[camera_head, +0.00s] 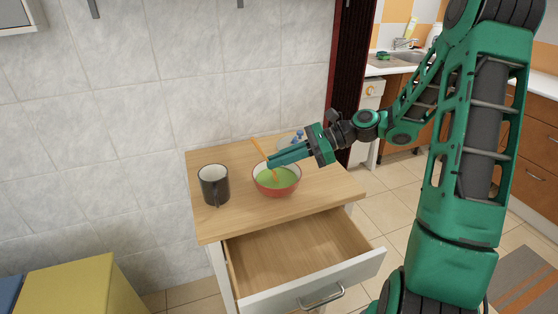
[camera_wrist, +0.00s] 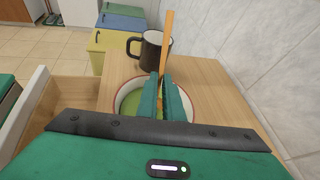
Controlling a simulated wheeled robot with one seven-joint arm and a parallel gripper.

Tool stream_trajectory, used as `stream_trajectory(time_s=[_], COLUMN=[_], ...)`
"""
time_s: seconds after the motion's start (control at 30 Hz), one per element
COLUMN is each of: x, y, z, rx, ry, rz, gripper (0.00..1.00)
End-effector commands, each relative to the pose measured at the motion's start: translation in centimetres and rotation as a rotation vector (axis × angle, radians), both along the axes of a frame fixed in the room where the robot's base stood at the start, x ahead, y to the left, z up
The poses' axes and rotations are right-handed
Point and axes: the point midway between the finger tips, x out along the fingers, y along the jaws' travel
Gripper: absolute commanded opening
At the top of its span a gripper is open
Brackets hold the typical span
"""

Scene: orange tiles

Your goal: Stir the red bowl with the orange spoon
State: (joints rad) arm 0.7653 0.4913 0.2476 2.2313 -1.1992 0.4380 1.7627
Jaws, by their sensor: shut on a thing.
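The red bowl (camera_head: 277,191) stands on the wooden cabinet top and holds green contents. Its pale inside and red rim (camera_wrist: 123,97) show in the wrist view. My gripper (camera_head: 269,161) reaches in from the right and is over the bowl. In the wrist view its two green fingers (camera_wrist: 168,98) are shut on the orange spoon (camera_wrist: 167,40). The spoon (camera_head: 259,149) is tilted, its handle sticking up above the fingers, and its lower end goes down into the green contents. The spoon's tip is hidden.
A dark mug (camera_head: 214,185) stands left of the bowl, close to it. A blue-and-clear object (camera_head: 297,138) sits behind my gripper. The cabinet top (camera_head: 236,226) is clear in front. The drawer (camera_head: 300,255) below is open and empty. A tiled wall is behind.

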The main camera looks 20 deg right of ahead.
Motion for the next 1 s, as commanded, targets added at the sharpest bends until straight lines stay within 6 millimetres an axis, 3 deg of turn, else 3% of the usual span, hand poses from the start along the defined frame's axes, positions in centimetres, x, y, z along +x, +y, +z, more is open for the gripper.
stream_trajectory(time_s=[0.27,1.0], x=[0.0,0.0], y=[0.1,2.1], z=[0.3,5.0], rx=[-0.001,-0.001], ry=[-0.001,-0.002], rz=[0.0,0.001], gripper=[0.0,0.0])
